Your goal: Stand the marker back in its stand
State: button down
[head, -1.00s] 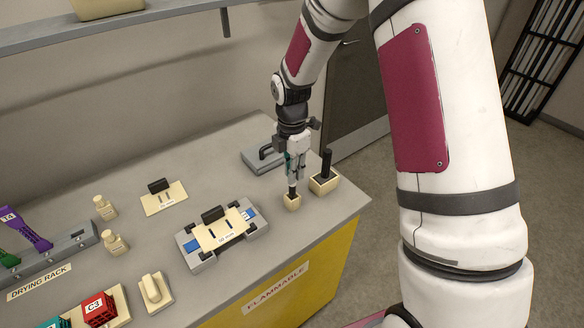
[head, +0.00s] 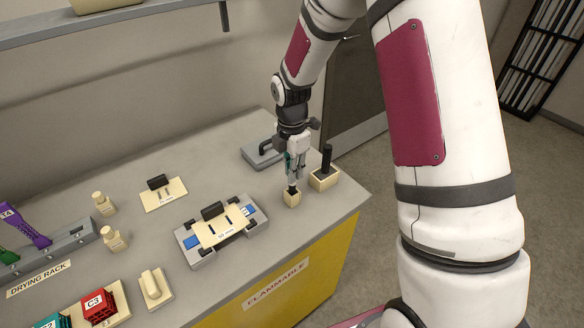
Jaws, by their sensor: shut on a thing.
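My gripper (head: 294,170) points down near the right end of the bench and is shut on a slim dark marker (head: 292,189). The marker is upright, mostly hidden by the fingers. Its lower end meets the top of a small cream block, which looks like its stand (head: 292,199). I cannot tell how deep the marker sits in it. The stand is upright on the grey bench top.
Just right of the stand is a larger cream block (head: 323,181) with a black post (head: 327,158). A grey device with a black handle (head: 262,154) lies behind. A grey fixture with a cream plate (head: 222,233) is at left. The bench's right edge is close.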

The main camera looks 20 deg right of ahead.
jog(key=shift+f, duration=0.25)
jog(key=shift+f, duration=0.35)
jog(key=shift+f, duration=0.25)
jog(key=c, duration=1)
grip_release()
jog(key=shift+r, duration=0.15)
jog(key=shift+r+p, duration=0.5)
jog(key=shift+r, duration=1.85)
